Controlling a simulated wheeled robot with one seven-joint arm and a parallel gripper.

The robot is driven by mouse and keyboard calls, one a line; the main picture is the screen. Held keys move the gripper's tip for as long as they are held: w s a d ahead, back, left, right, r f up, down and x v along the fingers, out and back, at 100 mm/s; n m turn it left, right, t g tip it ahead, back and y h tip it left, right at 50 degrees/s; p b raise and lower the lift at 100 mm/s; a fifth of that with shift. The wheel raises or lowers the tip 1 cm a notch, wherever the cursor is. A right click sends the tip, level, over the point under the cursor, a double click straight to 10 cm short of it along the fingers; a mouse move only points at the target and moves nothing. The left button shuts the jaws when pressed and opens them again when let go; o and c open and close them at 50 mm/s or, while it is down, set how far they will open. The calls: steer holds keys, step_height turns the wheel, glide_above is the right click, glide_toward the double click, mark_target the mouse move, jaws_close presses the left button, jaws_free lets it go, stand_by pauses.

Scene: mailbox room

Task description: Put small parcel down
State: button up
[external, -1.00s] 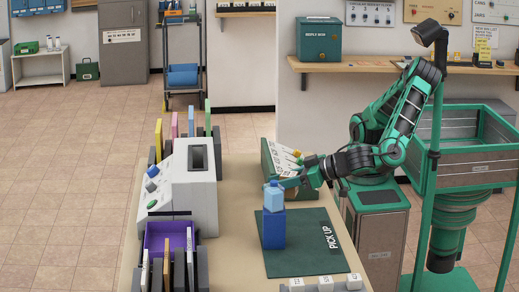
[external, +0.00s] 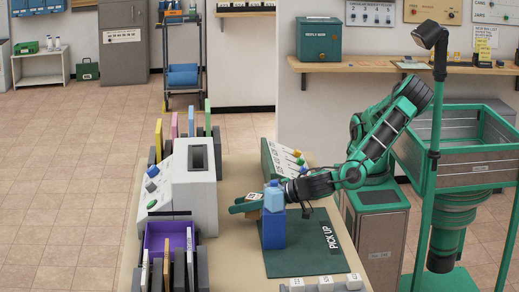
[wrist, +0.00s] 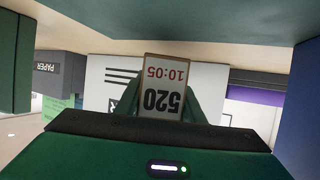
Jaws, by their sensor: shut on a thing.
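In the wrist view, the fingers (wrist: 160,108) are shut on a small card (wrist: 164,88) printed 520 and 10:05. The card also shows in the external view (external: 254,196). A dark-blue surface (wrist: 303,110) stands close at the right of the wrist view.
A white machine (external: 190,190) with buttons is to the left. A purple bin (external: 168,236) stands front left. The mat's right part is clear.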

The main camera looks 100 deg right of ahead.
steer(key=shift+f, duration=0.55)
steer(key=shift+f, duration=0.1)
steer(key=shift+f, duration=0.2)
steer(key=o, duration=1.1)
steer(key=shift+s+a+r, duration=0.15)
steer(key=shift+s+r, duration=0.05)
steer(key=shift+r, duration=0.2)
steer(key=v, duration=1.1)
steer(key=shift+s+a+r, duration=0.1)
steer(key=shift+s, duration=0.15)
